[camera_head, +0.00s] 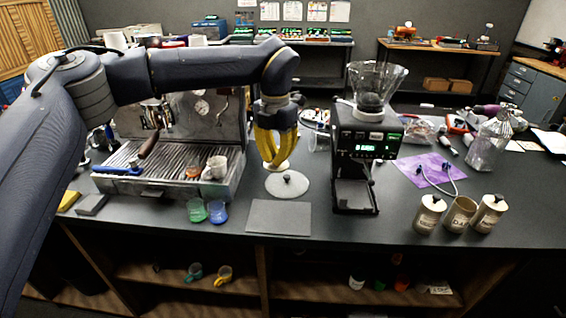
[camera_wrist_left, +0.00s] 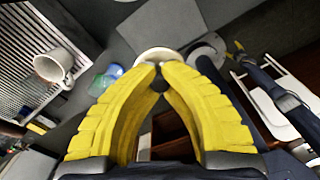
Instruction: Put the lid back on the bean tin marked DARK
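The bean tin marked DARK (camera_head: 459,217) stands upright in the middle of three cream tins at the right front of the counter; its top looks open and its label is small. My left gripper (camera_head: 278,163) is over the counter between the espresso machine and the grinder, well left of the tins. Its yellow fingers are closed on a cream lid (camera_wrist_left: 154,54), which hangs below the fingertips; its dark knob is between them. In the left wrist view, yellow fingers of my right gripper (camera_wrist_left: 238,48) show small at the right, too small to read.
Tins with lids stand left (camera_head: 428,215) and right (camera_head: 489,214) of the DARK tin. A grey disc with a black knob (camera_head: 287,184) lies below my left gripper. The grinder (camera_head: 362,150) stands between gripper and tins. A grey mat (camera_head: 279,217) lies in front.

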